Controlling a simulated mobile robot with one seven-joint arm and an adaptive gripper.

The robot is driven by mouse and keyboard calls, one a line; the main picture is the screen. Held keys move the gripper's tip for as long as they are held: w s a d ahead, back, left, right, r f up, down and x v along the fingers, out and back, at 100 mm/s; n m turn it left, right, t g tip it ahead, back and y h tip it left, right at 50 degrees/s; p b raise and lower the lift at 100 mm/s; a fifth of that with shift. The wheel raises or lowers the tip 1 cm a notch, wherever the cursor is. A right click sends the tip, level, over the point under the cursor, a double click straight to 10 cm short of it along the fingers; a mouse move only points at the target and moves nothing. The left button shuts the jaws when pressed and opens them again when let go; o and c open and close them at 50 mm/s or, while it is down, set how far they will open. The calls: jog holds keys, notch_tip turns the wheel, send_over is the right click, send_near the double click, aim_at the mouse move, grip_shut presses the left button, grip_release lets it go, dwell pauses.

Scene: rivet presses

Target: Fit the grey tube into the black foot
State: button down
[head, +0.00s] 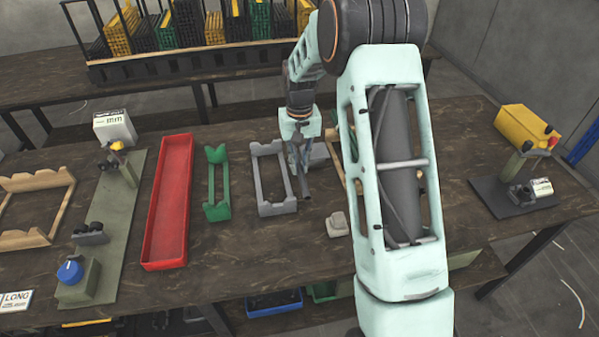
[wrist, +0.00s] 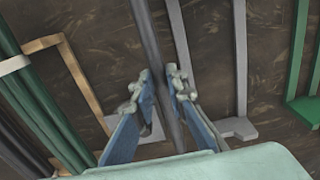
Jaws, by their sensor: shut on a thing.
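My gripper (head: 300,150) is shut on the grey tube (head: 305,185), near the right side of the grey cradle. In the head view the tube's lower end points toward the front and my arm hides part of the view. In the wrist view the tube (wrist: 150,35) runs between the two fingers (wrist: 164,84) and up out of the picture. I cannot tell whether the tube touches the cradle. A small black fixture (head: 520,194) on the dark plate at the right may be the black foot; I cannot tell for sure.
The empty grey cradle (head: 278,209), green cradle (head: 218,211) and red tray (head: 168,225) stand left of my gripper. A small pale block (head: 337,224) lies in front. A press with a yellow box (head: 524,127) stands right; another, on an olive plate (head: 115,215), stands left.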

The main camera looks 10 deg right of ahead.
aim_at(300, 167)
jog(key=shift+w+f, duration=0.15)
jog(key=shift+f, duration=1.65)
jog(key=shift+f, duration=0.2)
jog(key=c, duration=2.2)
grip_release()
jog(key=shift+r, duration=0.1)
